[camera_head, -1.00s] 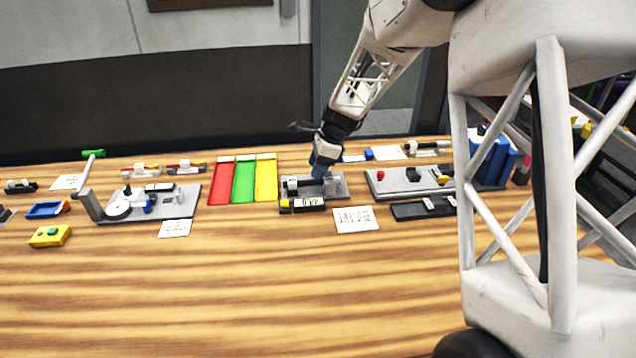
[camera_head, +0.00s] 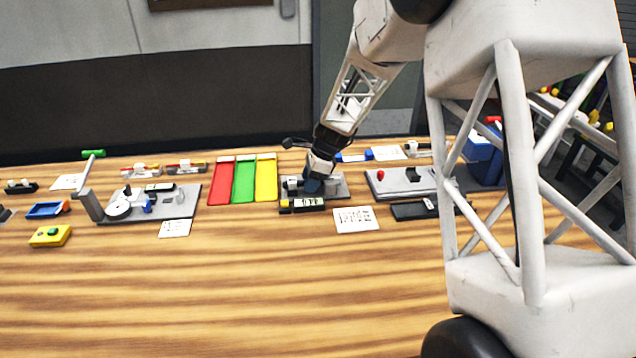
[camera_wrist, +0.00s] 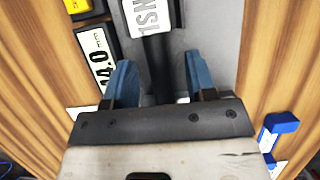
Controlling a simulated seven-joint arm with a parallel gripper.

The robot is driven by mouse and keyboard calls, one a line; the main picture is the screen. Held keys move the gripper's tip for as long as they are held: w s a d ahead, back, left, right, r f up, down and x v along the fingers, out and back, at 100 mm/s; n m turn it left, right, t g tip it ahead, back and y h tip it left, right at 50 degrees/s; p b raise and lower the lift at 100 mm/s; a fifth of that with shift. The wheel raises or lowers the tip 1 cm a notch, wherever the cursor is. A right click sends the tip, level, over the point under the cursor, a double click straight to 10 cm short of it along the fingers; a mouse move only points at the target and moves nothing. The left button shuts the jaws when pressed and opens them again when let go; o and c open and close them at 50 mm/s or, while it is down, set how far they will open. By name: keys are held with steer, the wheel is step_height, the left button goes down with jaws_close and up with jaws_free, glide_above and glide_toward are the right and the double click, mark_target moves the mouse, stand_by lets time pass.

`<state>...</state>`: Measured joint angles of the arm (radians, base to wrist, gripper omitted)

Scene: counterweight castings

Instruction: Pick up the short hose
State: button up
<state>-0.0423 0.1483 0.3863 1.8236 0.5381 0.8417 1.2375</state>
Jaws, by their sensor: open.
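The short hose appears to be the black tube (camera_wrist: 158,62) in the wrist view. It runs up from my gripper's palm, with a white "1SN" label at its upper part. It lies over a grey plate (camera_wrist: 222,42). My gripper (camera_wrist: 160,80) is open, its two blue fingers on either side of the tube, with a visible gap on each side. In the head view my gripper (camera_head: 313,186) is low over the grey plate (camera_head: 343,190) and hides most of the hose. The tube's near end is hidden behind the gripper body.
A black gauge-like block (camera_head: 302,205) lies along the plate's front edge, close to my gripper. Red (camera_head: 221,182), green (camera_head: 244,182) and yellow (camera_head: 266,180) trays stand to the left. A white card (camera_head: 356,219) lies in front. The front of the table is clear.

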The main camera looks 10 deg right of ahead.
stand_by(0.3)
jaws_close()
steer(key=shift+r, duration=0.15)
steer(key=shift+r, duration=0.55)
steer(key=shift+s+r, duration=0.25)
steer(key=shift+r, duration=0.3)
steer(key=shift+s+r, duration=0.2)
steer(key=shift+r, duration=0.35)
steer(key=s+d+r, duration=0.1)
steer(key=s+d, duration=0.1)
steer(key=s, duration=1.3)
steer(key=shift+r, duration=0.2)
